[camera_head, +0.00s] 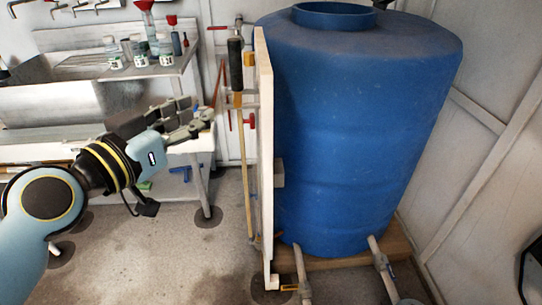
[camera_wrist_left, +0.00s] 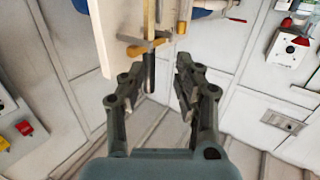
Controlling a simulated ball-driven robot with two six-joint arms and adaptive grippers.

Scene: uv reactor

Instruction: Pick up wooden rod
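The wooden rod (camera_head: 244,165) is thin and tan. It stands almost upright along the left side of a pale board, with a dark grip-like piece (camera_head: 235,65) near its upper end. In the left wrist view the rod (camera_wrist_left: 149,18) runs down from the top edge, and a dark piece (camera_wrist_left: 149,72) lies in line with it. My left gripper (camera_head: 202,112) is open and empty, to the left of the rod in the head view. In the left wrist view its fingers (camera_wrist_left: 158,72) are spread on either side of the dark piece; depth is hard to judge. My right gripper is not in view.
A pale upright board (camera_head: 264,130) stands between the rod and a large blue tank (camera_head: 370,130). A metal bench (camera_head: 160,72) with bottles is behind my left arm. A red valve handle (camera_head: 250,121) is close to the rod. Pipes rise at the tank's foot.

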